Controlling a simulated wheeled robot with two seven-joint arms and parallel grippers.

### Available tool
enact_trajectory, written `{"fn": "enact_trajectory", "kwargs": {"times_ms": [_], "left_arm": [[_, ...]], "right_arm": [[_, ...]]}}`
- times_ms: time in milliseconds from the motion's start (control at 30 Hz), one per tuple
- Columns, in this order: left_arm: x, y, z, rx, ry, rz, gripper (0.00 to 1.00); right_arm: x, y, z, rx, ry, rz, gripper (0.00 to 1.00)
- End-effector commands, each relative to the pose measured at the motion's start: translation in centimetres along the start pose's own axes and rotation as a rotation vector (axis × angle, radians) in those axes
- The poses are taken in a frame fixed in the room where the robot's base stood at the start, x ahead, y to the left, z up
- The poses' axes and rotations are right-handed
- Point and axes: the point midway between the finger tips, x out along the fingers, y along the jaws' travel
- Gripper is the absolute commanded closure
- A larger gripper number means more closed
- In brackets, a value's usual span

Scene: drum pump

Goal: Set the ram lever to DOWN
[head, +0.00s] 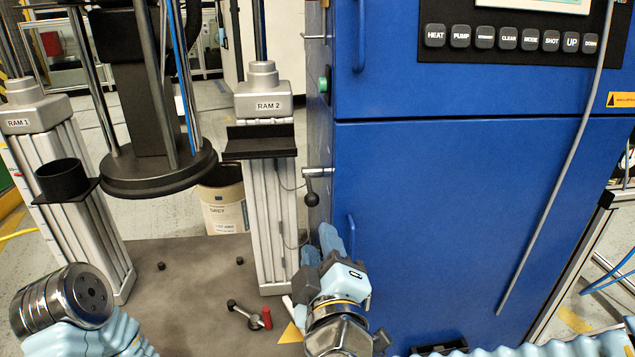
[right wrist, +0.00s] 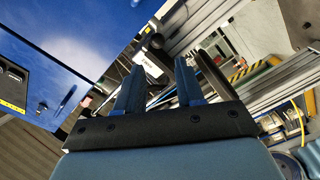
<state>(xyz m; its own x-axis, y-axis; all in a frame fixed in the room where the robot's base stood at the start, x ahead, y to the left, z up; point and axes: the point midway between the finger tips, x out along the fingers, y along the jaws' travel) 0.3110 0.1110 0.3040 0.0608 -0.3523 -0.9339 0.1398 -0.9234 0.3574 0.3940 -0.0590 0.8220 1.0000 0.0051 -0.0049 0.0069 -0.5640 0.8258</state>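The lever (head: 312,187) on the side of the blue cabinet has a bright metal shaft and a black knob, which hangs down. I cannot read a DOWN mark beside it. My right gripper (head: 320,250) is below the lever, apart from it, with its fingers pointing up. In the right wrist view my right gripper (right wrist: 158,85) has its two blue fingers spread, with nothing between them. My left arm shows at lower left, but no left gripper fingers show.
The blue cabinet (head: 460,210) fills the right side, with a button panel (head: 512,38) and a hanging grey hose (head: 560,170). The RAM 2 column (head: 275,220) stands just left of the lever.

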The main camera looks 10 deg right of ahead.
Motion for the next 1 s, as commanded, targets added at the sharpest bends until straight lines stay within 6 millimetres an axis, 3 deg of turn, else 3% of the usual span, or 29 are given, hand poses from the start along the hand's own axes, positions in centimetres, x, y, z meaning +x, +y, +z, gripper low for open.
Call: {"fn": "enact_trajectory", "kwargs": {"times_ms": [167,633,800,1000], "left_arm": [[0.2,-0.1,0.0,-0.001,0.0,-0.001,0.36],[0.5,-0.4,-0.1,-0.003,0.002,-0.003,0.36],[0.5,-0.4,-0.1,-0.003,0.003,-0.003,0.36],[0.5,-0.4,-0.1,-0.003,0.003,-0.003,0.36]], "right_arm": [[1.5,0.3,0.0,-0.01,-0.005,0.009,0.63],[11.6,0.3,0.1,-0.009,-0.004,0.007,0.63],[13.2,0.3,0.0,-0.009,-0.002,0.007,0.63],[13.6,0.4,0.0,-0.009,-0.002,0.007,0.63]]}}
